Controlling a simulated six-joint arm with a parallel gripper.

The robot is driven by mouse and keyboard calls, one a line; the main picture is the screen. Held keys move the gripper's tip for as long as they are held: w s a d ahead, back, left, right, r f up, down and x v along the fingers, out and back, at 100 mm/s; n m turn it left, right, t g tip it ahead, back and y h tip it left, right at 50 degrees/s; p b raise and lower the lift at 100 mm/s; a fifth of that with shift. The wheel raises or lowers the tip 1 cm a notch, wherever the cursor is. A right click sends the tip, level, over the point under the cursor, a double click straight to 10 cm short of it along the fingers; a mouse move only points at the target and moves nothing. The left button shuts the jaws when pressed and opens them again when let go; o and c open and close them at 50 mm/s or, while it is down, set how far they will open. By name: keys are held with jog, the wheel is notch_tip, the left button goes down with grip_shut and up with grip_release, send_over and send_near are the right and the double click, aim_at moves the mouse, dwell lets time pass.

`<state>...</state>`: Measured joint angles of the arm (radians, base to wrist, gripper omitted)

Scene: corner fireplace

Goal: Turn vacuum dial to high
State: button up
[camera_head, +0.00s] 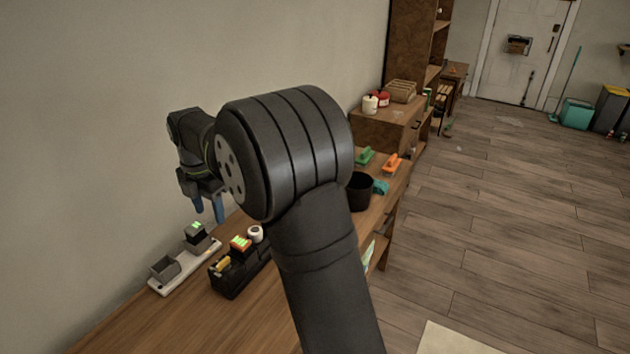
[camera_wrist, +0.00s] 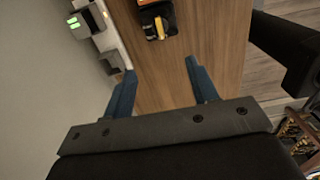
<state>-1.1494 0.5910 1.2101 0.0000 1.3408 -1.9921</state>
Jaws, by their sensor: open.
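My gripper (camera_head: 208,213) has blue fingers and is open and empty above the wooden bench, by the wall. In the wrist view its fingers (camera_wrist: 160,66) are spread apart with bare wood between them. I cannot make out a vacuum or a dial marked as such. A white strip (camera_head: 181,284) on the bench below my gripper carries a grey box with a green lit top (camera_head: 196,232) and an open grey box (camera_head: 165,268). In the wrist view the green-lit box (camera_wrist: 82,24) is at upper left, beyond the left fingertip.
A black caddy (camera_head: 232,284) with a yellow item, an orange-green item and a white roll stands beside the strip. Farther along are a black bin (camera_head: 359,192), a green brush (camera_head: 365,157) and an orange brush (camera_head: 392,164). The near bench top is clear.

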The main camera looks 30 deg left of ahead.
jog(key=c, duration=0.4)
jog(key=shift+o, duration=0.2)
send_near(223, 262)
notch_tip(223, 262, down, 9)
jog(key=shift+r, duration=0.2)
jog(key=shift+c, duration=0.2)
grip_shut()
